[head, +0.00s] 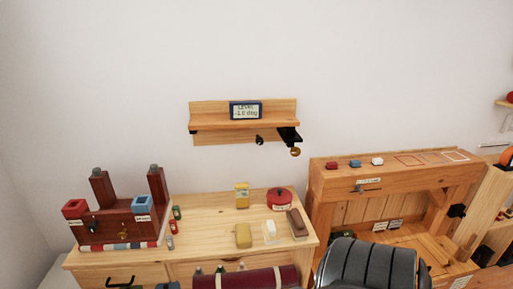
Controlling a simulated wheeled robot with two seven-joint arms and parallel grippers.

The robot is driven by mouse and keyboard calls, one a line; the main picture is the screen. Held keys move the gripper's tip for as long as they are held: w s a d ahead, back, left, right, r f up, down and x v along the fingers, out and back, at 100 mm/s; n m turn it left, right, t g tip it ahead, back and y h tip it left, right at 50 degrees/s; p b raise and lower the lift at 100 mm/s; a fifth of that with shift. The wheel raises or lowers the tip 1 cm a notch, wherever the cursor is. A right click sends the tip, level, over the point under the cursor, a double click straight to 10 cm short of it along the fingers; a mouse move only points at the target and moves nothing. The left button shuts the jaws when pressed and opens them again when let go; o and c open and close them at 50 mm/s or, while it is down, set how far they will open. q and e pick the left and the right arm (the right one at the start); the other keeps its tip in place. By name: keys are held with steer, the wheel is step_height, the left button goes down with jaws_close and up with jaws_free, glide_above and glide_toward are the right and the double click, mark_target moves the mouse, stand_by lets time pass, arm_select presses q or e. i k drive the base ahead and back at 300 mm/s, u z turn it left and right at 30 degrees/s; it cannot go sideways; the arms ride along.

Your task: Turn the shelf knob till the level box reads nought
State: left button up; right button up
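A wooden wall shelf (220,125) hangs on the white wall in the upper middle of the head view. The level box (245,111), a dark blue box with a pale screen, sits on it. Its screen shows "LEVEL" and what looks like "-1.0 deg"; the digits are small and I cannot be sure of them. A round brown-gold knob (295,152) hangs below the shelf's right end, under a black bracket (288,136). A small black fitting (259,140) is under the shelf's middle. Neither of my grippers is in view, and nothing touches the knob.
Below stands a wooden dresser (200,261) with a dark red rack (120,230), a red round pot (279,197) and small blocks on top. A wooden workbench (330,210) stands at right. A black ribbed object (372,265) fills the bottom. The wall around the shelf is clear.

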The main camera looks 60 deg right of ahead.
mark_target(295, 152)
steer(key=z, duration=0.2)
steer(key=i, duration=0.8)
steer(key=z, duration=1)
steer(key=i, duration=0.45)
steer(key=z, duration=0.4)
